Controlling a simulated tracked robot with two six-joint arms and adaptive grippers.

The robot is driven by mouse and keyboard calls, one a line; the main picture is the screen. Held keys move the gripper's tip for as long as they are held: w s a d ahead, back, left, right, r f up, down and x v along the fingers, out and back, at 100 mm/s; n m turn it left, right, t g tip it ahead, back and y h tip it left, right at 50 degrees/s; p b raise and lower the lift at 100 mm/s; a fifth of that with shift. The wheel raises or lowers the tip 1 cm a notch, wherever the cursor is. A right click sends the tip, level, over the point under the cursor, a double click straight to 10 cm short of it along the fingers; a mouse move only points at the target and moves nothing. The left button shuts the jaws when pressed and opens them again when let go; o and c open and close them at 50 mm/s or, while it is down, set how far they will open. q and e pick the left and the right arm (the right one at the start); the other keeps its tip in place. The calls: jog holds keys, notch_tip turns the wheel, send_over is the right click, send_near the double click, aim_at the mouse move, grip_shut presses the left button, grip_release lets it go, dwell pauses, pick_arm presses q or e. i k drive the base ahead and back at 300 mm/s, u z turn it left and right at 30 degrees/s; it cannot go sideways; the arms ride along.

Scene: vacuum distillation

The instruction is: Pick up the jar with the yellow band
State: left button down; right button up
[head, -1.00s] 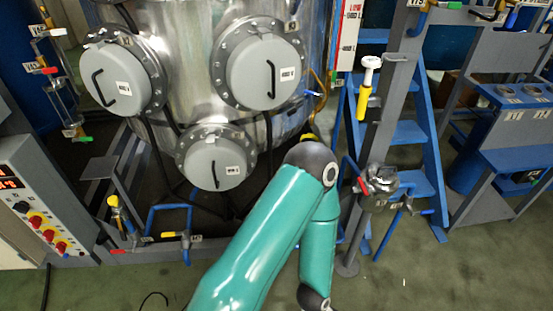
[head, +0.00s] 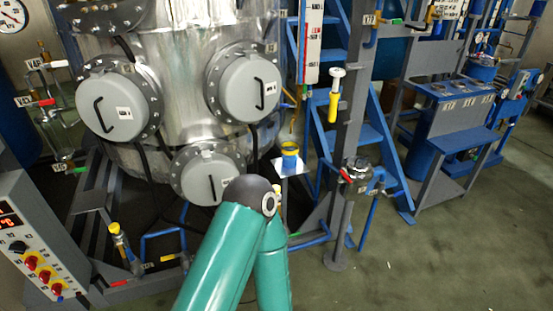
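A small blue jar with a yellow band near its top (head: 289,157) stands upright on a small pale shelf (head: 301,168), to the right of the big steel vessel's lower part. One of my teal arms rises from the bottom of the view, and its dark elbow is just below and left of the jar. I cannot tell which arm it is. Neither gripper shows in the view.
The steel vessel (head: 180,45) with grey round hatches fills the upper left. A grey post (head: 348,120) with a valve (head: 357,168) stands right of the jar. A control box (head: 38,235) is at left. The floor (head: 450,260) at lower right is clear.

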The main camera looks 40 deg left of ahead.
aim_at(290, 155)
jog(key=z, duration=1.1)
jog(key=i, duration=0.15)
jog(key=u, duration=3.25)
jog(key=i, duration=1)
jog(key=z, duration=0.3)
